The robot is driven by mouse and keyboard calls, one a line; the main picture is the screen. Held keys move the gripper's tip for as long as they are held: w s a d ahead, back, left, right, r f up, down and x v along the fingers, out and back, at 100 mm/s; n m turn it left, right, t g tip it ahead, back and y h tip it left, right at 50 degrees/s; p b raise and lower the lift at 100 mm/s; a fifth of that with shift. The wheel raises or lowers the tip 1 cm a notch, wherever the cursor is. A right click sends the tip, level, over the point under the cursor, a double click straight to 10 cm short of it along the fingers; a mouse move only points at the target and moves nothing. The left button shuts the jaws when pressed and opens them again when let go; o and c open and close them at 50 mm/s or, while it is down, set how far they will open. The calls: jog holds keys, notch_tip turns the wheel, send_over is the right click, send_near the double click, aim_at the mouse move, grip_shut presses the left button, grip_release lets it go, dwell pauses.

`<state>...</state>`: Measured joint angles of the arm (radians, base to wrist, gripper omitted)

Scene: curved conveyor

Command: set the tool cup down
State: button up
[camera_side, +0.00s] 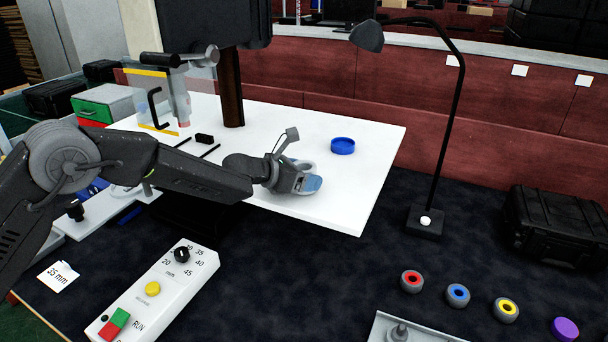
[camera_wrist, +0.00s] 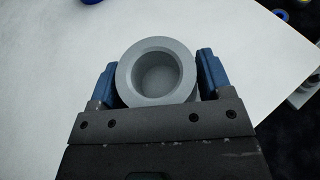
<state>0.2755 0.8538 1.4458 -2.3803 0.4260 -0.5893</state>
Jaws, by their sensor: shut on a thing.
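The tool cup (camera_wrist: 157,73) is a grey round cup with a thick rim and an empty hollow, seen from above in the wrist view. My gripper (camera_wrist: 157,78) has its two blue fingers on either side of the cup and is shut on it. In the side view my gripper (camera_side: 308,184) is low over the front right part of the white table (camera_side: 370,160). There the cup (camera_side: 303,166) is mostly hidden by the gripper. I cannot tell whether the cup touches the table.
A blue round dish (camera_side: 343,146) stands on the table behind my gripper. A black lamp (camera_side: 426,221) stands to the right. A control box (camera_side: 160,290) with buttons and a dial is in front. Several coloured-centre rings, one red (camera_side: 411,281), lie on the dark surface at right.

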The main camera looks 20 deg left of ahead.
jog(key=shift+f, duration=0.1)
jog(key=o, duration=1.1)
jog(key=shift+s+a+r, duration=0.25)
jog(key=shift+s+r, duration=0.1)
jog(key=v, duration=1.1)
